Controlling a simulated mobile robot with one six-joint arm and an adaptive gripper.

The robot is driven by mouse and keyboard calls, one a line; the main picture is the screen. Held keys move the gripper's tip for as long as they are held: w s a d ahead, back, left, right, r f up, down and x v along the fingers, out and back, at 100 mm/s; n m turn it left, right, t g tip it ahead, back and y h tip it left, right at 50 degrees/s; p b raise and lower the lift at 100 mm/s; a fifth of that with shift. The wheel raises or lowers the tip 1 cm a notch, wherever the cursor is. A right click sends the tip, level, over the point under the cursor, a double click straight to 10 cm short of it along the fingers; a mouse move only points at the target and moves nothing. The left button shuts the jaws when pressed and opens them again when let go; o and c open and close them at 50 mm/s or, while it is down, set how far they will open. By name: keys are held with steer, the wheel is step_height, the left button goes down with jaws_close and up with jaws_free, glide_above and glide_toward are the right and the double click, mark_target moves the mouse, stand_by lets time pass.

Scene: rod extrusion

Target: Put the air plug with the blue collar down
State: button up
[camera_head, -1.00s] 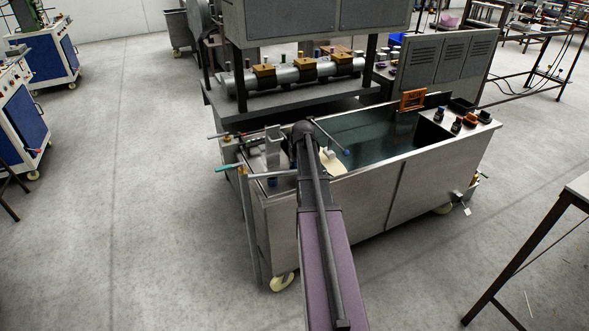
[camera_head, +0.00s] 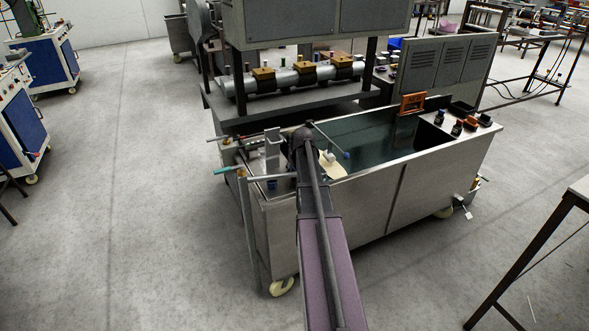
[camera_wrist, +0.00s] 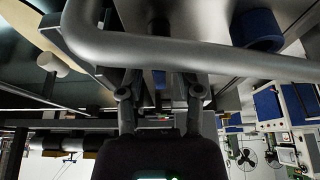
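My gripper (camera_wrist: 160,88) shows in the wrist view with its two fingers apart. A narrow strip of blue shows between them, but I cannot tell whether it is a held plug's collar or something behind. In the head view my arm hides the gripper above the left end of the steel tank (camera_head: 375,205). A short blue cylinder (camera_wrist: 258,30) shows at the upper right of the wrist view, apart from the fingers. A small blue piece (camera_head: 271,184) sits at the tank's left end in the head view. I cannot tell which is the air plug.
A grey bent tube (camera_wrist: 170,50) crosses the wrist view close by the fingers. A rod with a blue end (camera_head: 346,154) and a cream piece (camera_head: 332,167) are beside my arm. Dark bottles (camera_head: 457,127) stand on the tank's right end. Open floor lies left.

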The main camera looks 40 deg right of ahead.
steer(key=shift+r, duration=0.15)
steer(key=p+v, duration=1.1)
steer(key=v, duration=0.1)
stand_by(0.7)
stand_by(0.9)
steer(key=s+a+n+g, duration=0.1)
steer(key=s+a, duration=0.3)
steer(key=a, duration=1)
steer(key=s+a+f+g, duration=0.1)
steer(key=s+a, duration=0.3)
steer(key=a, duration=1)
steer(key=s+a+n+g+y, duration=0.1)
steer(key=s+a, duration=0.3)
steer(key=a, duration=1)
steer(key=shift+s+f+n+g, duration=0.25)
steer(key=shift+s+n+g, duration=0.05)
steer(key=shift+g, duration=0.4)
step_height(320, 180, up, 4)
steer(key=p, duration=0.4)
